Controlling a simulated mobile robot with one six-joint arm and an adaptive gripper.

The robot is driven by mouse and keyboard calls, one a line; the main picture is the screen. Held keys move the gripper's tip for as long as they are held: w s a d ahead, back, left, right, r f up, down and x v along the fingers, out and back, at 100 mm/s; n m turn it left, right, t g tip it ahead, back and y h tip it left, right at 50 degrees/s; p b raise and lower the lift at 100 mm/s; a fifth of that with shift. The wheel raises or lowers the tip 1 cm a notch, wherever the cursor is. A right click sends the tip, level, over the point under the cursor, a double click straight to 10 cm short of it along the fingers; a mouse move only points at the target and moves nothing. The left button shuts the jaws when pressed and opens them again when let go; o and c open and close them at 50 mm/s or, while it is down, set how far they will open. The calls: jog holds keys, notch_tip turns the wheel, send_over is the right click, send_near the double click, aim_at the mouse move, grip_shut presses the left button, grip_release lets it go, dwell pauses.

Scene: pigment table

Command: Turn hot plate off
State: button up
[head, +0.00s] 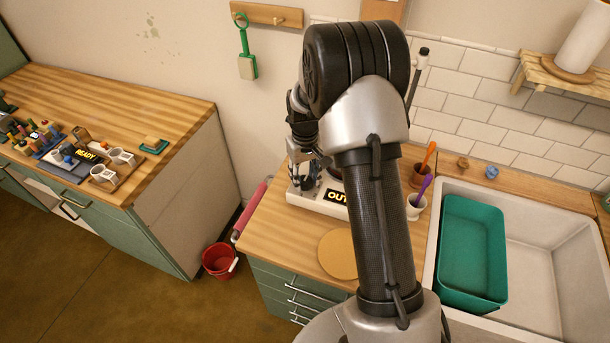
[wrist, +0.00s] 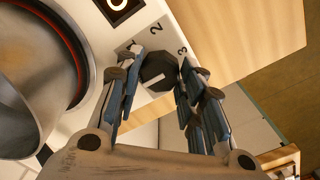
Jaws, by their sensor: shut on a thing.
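The white hot plate (head: 303,196) stands on the wooden counter in the head view, its sign reading "OUT", partly hidden by my arm. In the wrist view its white body (wrist: 112,42) shows a dark faceted knob (wrist: 158,70) with a pale mark, beside the printed numbers 2 and 3. My gripper (wrist: 157,80) is shut on the knob, one finger on each side of it. In the head view my gripper (head: 306,172) is over the hot plate's front. A metal pot (wrist: 25,85) sits on the hot plate's burner, which has a reddish ring.
A tan round mat (head: 338,254) lies in front of the hot plate. Cups with colored handles (head: 416,208) stand right of my arm, by the sink (head: 540,255) with a green basin (head: 470,250). A red bucket (head: 218,262) is on the floor. Another counter (head: 120,95) stands left.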

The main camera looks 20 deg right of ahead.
aim_at(305, 180)
dwell(0.3)
jog(key=o, duration=1.1)
notch_tip(305, 180, up, 12)
jog(key=shift+r, duration=0.1)
dwell(0.4)
